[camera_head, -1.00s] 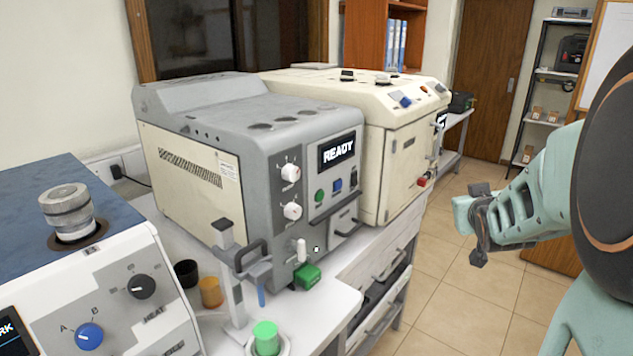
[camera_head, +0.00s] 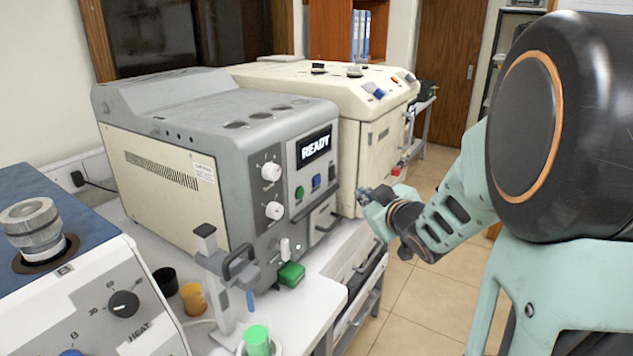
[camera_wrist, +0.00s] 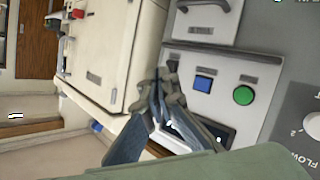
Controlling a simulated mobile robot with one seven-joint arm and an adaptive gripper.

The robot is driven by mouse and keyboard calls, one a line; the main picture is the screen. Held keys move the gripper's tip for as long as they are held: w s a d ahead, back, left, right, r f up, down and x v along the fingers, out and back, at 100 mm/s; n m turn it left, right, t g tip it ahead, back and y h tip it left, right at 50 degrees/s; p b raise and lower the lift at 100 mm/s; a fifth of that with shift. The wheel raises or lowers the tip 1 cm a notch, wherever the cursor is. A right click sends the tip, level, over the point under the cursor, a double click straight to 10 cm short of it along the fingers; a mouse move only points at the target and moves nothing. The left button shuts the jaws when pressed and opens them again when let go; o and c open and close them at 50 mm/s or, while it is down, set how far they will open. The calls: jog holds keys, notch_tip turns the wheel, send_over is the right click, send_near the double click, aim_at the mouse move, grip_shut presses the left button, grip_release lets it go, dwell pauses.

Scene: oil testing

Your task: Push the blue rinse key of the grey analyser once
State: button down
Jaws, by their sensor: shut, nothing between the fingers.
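The grey analyser (camera_head: 240,112) stands on the white bench, its display (camera_head: 314,147) reading READY. Its blue key (camera_head: 316,182) is on the front panel below the display, beside a green button (camera_head: 299,192). In the wrist view the blue key (camera_wrist: 203,83) and green button (camera_wrist: 243,95) both show clearly. My gripper (camera_head: 362,194) is shut and empty, to the right of the panel. In the wrist view the closed fingertips (camera_wrist: 165,82) appear just left of the blue key; contact is not visible. The fingers partly cover a dark part of the panel.
A cream machine (camera_head: 340,95) stands behind the analyser. White knobs (camera_head: 271,171) sit left of the keys. The floor to the right is open.

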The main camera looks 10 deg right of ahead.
aim_at(318, 181)
jog(key=w+a+b, duration=0.4)
jog(key=w+a, duration=0.2)
jog(key=shift+a, duration=0.3)
jog(key=shift+s, duration=0.1)
dwell(1.3)
jog(key=shift+w+a+b, duration=0.3)
jog(key=shift+b, duration=0.05)
jog(key=shift+w+a+b, duration=0.3)
jog(key=shift+b, duration=0.05)
dwell(0.7)
jog(key=shift+s+d, duration=0.1)
jog(key=shift+s+d+p, duration=0.45)
jog(key=shift+s+d, duration=0.05)
jog(key=shift+d, duration=0.05)
